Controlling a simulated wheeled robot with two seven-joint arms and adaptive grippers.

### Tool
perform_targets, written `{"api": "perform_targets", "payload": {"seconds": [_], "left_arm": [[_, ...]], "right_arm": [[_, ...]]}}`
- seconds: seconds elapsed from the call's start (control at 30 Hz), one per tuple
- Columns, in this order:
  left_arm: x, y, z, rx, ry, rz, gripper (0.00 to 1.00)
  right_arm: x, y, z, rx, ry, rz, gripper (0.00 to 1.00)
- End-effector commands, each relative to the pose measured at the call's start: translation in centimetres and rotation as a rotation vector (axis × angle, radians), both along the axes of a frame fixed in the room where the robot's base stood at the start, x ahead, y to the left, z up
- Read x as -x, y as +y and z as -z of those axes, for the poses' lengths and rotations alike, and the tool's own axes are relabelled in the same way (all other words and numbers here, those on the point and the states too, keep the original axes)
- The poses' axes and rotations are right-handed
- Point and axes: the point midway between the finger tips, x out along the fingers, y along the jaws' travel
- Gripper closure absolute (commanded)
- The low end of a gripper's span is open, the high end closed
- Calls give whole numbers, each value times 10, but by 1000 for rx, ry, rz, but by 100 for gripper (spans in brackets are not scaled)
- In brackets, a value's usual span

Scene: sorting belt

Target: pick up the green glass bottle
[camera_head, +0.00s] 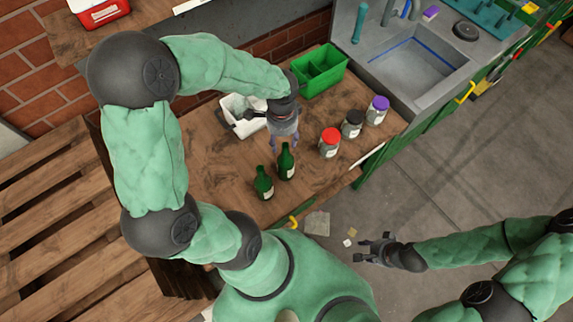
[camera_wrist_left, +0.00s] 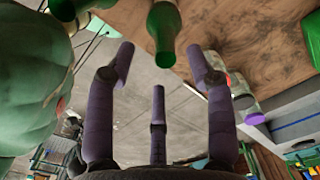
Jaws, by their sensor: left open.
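Two green glass bottles stand close together on the wooden table: one nearer the table's front edge (camera_head: 264,184), the other a little behind and to the right (camera_head: 286,162). My left gripper (camera_head: 283,145) is open and empty, just behind the right bottle in the head view. In the left wrist view one bottle (camera_wrist_left: 164,35) shows at the top, beyond and between the spread fingers (camera_wrist_left: 160,70). My right gripper (camera_head: 374,250) is open and empty, out over the floor to the right.
Jars with red (camera_head: 330,142), black (camera_head: 352,124) and purple lids (camera_head: 377,110) stand right of the bottles. A white container (camera_head: 236,128) and a green divided bin (camera_head: 325,83) are behind. A grey sink (camera_head: 415,65) is at the back right. The table in front of the jars is clear.

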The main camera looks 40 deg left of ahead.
Motion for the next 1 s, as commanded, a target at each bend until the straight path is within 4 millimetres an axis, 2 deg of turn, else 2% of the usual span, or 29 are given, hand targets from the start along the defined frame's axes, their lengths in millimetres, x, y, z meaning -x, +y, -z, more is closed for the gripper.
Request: {"api": "perform_targets", "payload": {"seconds": [0.27, 0.5, 0.6, 0.83, 1.0], "left_arm": [[-3, -1, 15, 0, 0, 0, 46], [-9, -4, 48, 1, 2, -2, 46], [-9, -4, 57, 2, -1, -1, 46], [-9, -4, 57, 2, -2, -1, 46], [-9, -4, 57, 2, -2, -1, 94]], "right_arm": [[0, 0, 2, 0, 0, 0, 60], [0, 0, 8, 0, -1, 0, 60], [0, 0, 9, 0, -1, 0, 60], [0, 0, 9, 0, -1, 0, 60], [0, 0, 9, 0, -1, 0, 60]]}}
